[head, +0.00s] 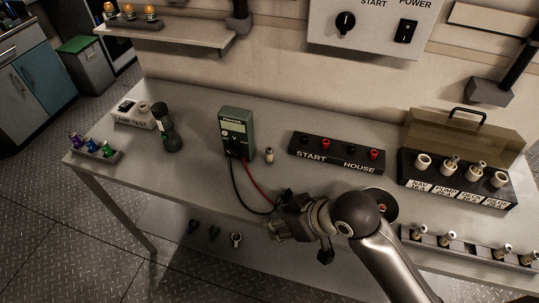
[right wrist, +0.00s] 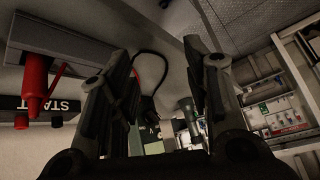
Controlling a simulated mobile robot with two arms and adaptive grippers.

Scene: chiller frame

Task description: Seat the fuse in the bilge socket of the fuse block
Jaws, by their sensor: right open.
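The black fuse block (head: 448,193) stands at the right of the bench. Its tinted lid (head: 466,139) is open behind a row of white sockets, with small labels too blurred to read surely. A small pale cylinder (head: 269,155), perhaps a fuse, stands beside the multimeter. More fuses (head: 443,239) stand in a rack at the right front edge. My right gripper (head: 284,222) is over the bench's front edge, left of the fuse block and apart from it. Its fingers are open and nothing shows between them in the right wrist view (right wrist: 155,60). My left gripper is out of view.
The START/HOUSE terminal block (head: 336,152) lies mid-bench. A green multimeter (head: 237,134) with red and black leads stands left of it. A torch (head: 166,128), a lamp tester (head: 135,115) and a small tray (head: 95,151) are farther left. Bare bench lies left of the multimeter.

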